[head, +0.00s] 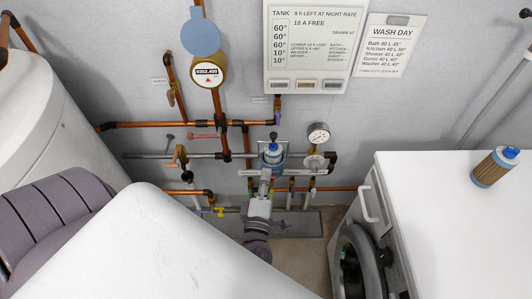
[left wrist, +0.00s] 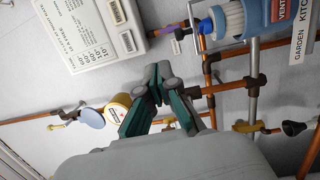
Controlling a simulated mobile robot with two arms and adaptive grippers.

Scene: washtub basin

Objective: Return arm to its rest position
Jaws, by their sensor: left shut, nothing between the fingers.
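My left arm comes in from the lower left in the head view, and its gripper (head: 266,182) is small in front of the pipes at the wall. In the left wrist view my left gripper (left wrist: 157,82) has dark green links with grey tips drawn together. It is shut and empty. Contact with the pipework behind it cannot be judged. A blue housing (left wrist: 265,14) with a white cartridge (left wrist: 229,20) shows beyond it at the upper right. The housing also shows in the head view (head: 273,158), just beyond the gripper. My right gripper is not in view.
Copper pipes (head: 160,124), a round meter (head: 208,71) and a pressure gauge (head: 318,135) line the wall. A white tank (head: 50,110) stands left. A white washer (head: 450,220) stands right, with a brown, blue-capped filter cartridge (head: 493,168) on top. Most of its top is clear.

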